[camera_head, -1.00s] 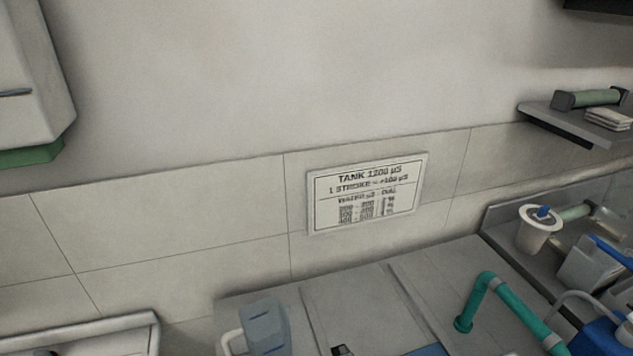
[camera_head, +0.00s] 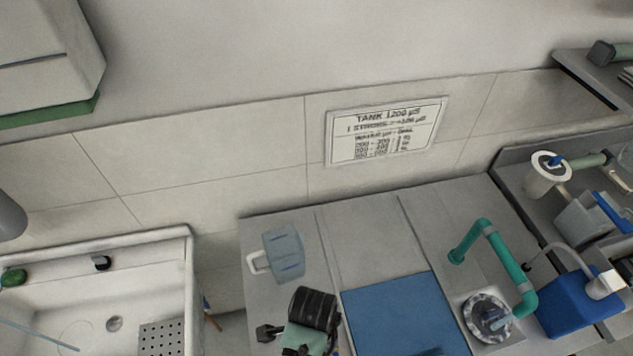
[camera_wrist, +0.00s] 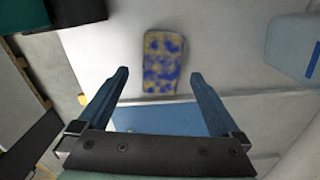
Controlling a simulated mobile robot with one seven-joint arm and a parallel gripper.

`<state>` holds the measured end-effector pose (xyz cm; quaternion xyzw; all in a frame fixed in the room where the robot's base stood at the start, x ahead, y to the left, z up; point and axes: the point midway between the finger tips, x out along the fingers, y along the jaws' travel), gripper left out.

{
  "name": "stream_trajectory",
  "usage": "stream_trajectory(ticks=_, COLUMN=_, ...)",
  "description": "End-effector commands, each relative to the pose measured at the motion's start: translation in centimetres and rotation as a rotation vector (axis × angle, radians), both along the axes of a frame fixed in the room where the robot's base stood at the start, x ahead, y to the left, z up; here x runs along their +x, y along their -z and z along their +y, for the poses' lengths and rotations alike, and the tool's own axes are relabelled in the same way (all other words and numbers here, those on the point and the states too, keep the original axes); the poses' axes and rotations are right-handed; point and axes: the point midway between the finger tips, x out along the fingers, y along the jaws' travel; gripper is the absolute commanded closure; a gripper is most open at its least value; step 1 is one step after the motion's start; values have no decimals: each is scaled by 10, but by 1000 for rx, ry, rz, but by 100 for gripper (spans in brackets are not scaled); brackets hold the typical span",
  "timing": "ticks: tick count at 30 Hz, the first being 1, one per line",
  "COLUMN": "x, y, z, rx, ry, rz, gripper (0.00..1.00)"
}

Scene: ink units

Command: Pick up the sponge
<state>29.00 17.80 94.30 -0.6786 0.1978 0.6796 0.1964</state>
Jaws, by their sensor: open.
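The sponge (camera_wrist: 163,62) is a yellow block with blue blotches, lying on a pale grey surface in the wrist view. My gripper (camera_wrist: 159,76) is open, with its two blue-grey fingers pointing toward the sponge. The sponge shows between and beyond the fingertips, with nothing held. I cannot tell the height of the fingers above it. In the head view I cannot make out the sponge; the dark end of my arm (camera_head: 312,308) covers part of the counter there.
A blue mat (camera_head: 400,315) lies on the counter, also seen in the wrist view (camera_wrist: 165,119). A translucent blue jug (camera_head: 284,252) stands near the sponge's area. A teal pipe (camera_head: 486,236) rises at right. A white sink (camera_head: 60,259) is at left.

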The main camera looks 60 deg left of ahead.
Motion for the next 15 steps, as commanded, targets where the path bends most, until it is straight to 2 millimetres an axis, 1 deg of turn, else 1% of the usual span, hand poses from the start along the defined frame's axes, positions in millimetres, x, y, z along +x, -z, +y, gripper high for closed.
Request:
stream_trajectory(ticks=8, x=1, y=16, z=0, rx=0, ry=-2, rz=0, gripper=0)
stream_trajectory(ticks=15, x=5, y=45, z=0, rx=1, ry=-3, rz=1, gripper=0)
